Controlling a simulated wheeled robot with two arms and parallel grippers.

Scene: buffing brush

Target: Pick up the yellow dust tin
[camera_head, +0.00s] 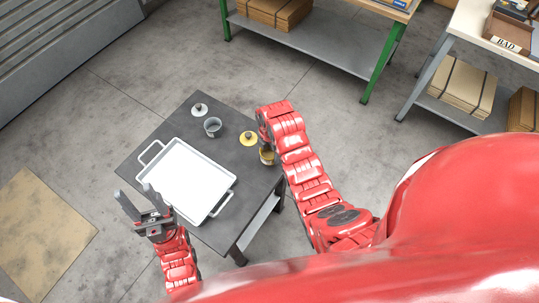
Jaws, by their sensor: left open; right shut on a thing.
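The yellow dust tin (267,157) stands at the right edge of the dark table, partly hidden by my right arm. My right gripper (266,148) is at the tin's top and is shut on it; its fingers are mostly hidden by the wrist. I cannot tell whether the tin is lifted off the table. A yellow lid (249,138) with a dark knob lies just left of the tin. My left gripper (138,203) is open and empty near the tray's lower left corner, its fingers pointing up in the picture.
A white tray (186,181) with two handles covers much of the dark table (135,169). A grey tin (212,127) and a grey lid (199,110) stand at the back. Shelves with cardboard stacks (463,87) are further off. Open floor surrounds the table.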

